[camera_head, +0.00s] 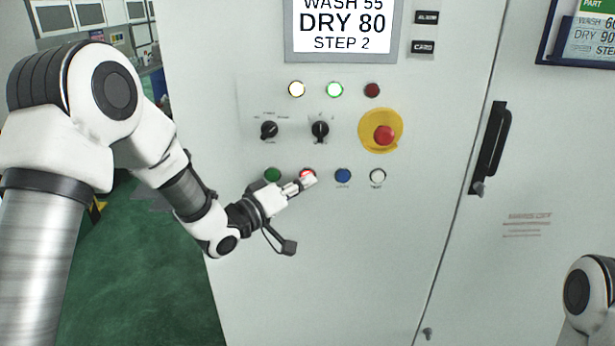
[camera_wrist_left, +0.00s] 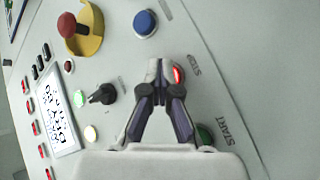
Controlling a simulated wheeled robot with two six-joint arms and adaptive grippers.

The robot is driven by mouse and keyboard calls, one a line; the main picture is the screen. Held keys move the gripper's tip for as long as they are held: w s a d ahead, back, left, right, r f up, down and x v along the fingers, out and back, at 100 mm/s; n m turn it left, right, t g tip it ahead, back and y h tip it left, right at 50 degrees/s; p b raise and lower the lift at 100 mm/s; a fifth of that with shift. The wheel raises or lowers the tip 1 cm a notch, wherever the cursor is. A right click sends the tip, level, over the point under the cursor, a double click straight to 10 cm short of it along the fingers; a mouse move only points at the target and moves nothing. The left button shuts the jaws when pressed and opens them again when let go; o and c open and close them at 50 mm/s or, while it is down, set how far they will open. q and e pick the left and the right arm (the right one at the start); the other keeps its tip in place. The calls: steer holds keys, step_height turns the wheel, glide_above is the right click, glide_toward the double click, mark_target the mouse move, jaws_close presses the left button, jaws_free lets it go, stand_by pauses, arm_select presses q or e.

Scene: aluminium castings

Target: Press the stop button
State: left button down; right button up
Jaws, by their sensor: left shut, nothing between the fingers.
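The stop button (camera_head: 306,173) is a red, lit, round button in the lower row of the white cabinet's panel. In the left wrist view the red button (camera_wrist_left: 179,75) glows beside the printed word STOP. My left gripper (camera_head: 307,182) is shut and empty, its fingertips in front of the button and covering part of it. In the left wrist view the closed fingertips (camera_wrist_left: 160,70) overlap the button's edge; I cannot tell whether they touch it. My right gripper is out of view.
The green start button (camera_head: 272,174) is left of the stop button, a blue button (camera_head: 343,175) right. A red mushroom button (camera_head: 384,135) on a yellow base sits above right. Two black knobs (camera_head: 320,130) are above. A black door handle (camera_head: 489,148) is farther right.

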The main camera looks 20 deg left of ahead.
arm_select(q)
steer(key=shift+s+d, duration=0.2)
steer(key=shift+s, duration=0.6)
steer(key=shift+s, duration=0.1)
steer(key=shift+s+d+b, duration=0.15)
steer(key=shift+s+d, duration=0.1)
steer(key=shift+s, duration=0.5)
steer(key=shift+s+d+b, duration=0.1)
steer(key=shift+s+d, duration=0.1)
steer(key=shift+s, duration=0.6)
steer(key=shift+s+d+b, duration=0.15)
steer(key=shift+s+d, duration=0.1)
steer(key=shift+s, duration=0.5)
